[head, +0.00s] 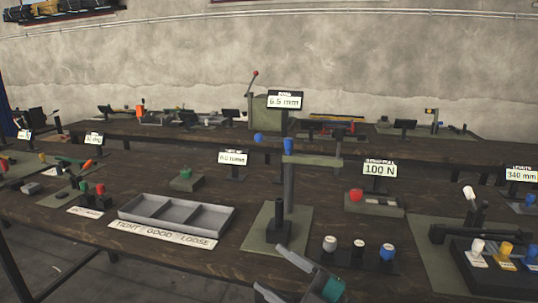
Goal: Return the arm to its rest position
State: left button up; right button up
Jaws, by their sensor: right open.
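My right gripper (272,273) is at the bottom centre, just in front of the table's near edge. Its two grey fingers are spread apart, with nothing visible between them. It is below and in front of a rivet press (289,190), which has a grey post, a side arm and blue knobs on a green base plate. The gripper looks apart from the press, though the gap is hard to judge. My left gripper is not in view.
A grey three-compartment tray (177,217) sits left of the press, with a label reading TIGHT, GOOD, LOOSE. Several capped posts (358,246) stand right of it. A lever device (468,228) is at the right. A second bench (215,133) runs behind. Bare wood lies left of the press base.

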jog(key=s+d+f+m+t+h+p, duration=0.1)
jog(key=s+d+f+m+t+h, duration=0.45)
jog(key=d+f+m+h, duration=0.8)
jog(key=s+d+f+m+g+h, duration=0.2)
jog(key=s+f+m+g, duration=0.4)
jog(key=s+f, duration=0.3)
jog(key=s, duration=0.3)
jog(key=shift+d+f, duration=0.15)
jog(key=shift+f, duration=0.25)
jog(key=shift+h, duration=0.25)
dwell(1.4)
